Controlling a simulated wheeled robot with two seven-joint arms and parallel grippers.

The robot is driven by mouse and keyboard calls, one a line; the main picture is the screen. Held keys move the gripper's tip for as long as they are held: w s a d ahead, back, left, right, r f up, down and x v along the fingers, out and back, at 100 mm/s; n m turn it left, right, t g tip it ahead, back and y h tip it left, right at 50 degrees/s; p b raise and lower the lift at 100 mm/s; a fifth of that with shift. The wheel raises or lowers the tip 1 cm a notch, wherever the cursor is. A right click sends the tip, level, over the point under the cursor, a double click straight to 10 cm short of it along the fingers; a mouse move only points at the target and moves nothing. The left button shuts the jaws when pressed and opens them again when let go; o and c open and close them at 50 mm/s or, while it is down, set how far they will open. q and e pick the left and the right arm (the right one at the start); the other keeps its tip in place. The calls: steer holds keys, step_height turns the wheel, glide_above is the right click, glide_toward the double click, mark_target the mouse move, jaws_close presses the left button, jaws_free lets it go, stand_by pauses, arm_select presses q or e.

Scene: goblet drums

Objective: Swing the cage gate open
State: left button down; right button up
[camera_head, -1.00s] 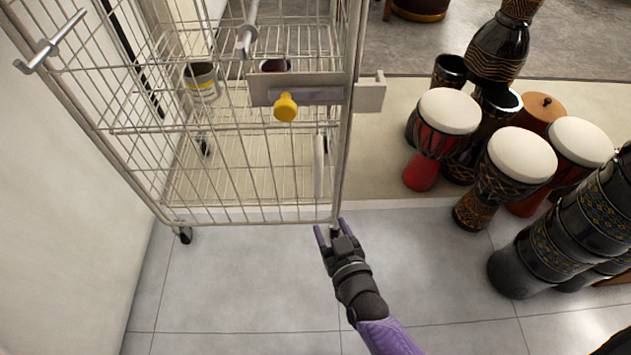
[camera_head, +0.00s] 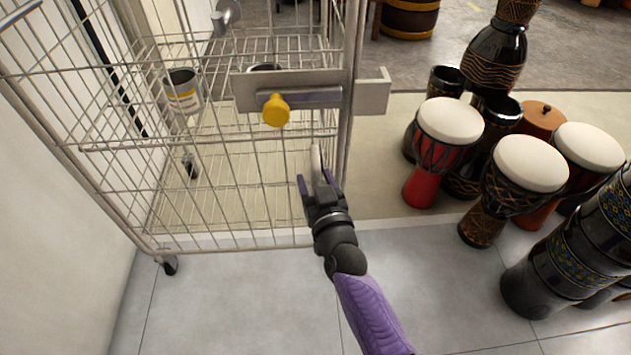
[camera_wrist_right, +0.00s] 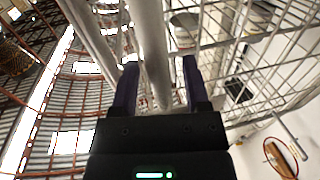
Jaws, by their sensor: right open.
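The wire cage gate (camera_head: 215,215) fills the left of the head view, its right edge against the cage post. A latch plate (camera_head: 245,92) with a yellow knob (camera_head: 276,110) spans the gate's right edge and reaches a bracket (camera_head: 372,93). A short pale upright handle (camera_head: 316,158) is on the gate below the latch. My right gripper (camera_head: 315,178) is open at this handle. In the right wrist view a pale bar (camera_wrist_right: 153,50) stands between the two purple fingers (camera_wrist_right: 160,68), with gaps beside it. My left gripper is not in view.
A can (camera_head: 183,92) stands inside the cage. A white wall (camera_head: 60,240) is close on the left. Red (camera_head: 423,180) and dark drums stand at the right, with stacked drums (camera_head: 555,255) nearer. The grey tiled floor (camera_head: 230,300) before the gate is clear.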

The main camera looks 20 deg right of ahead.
jaws_close()
stand_by(1.4)
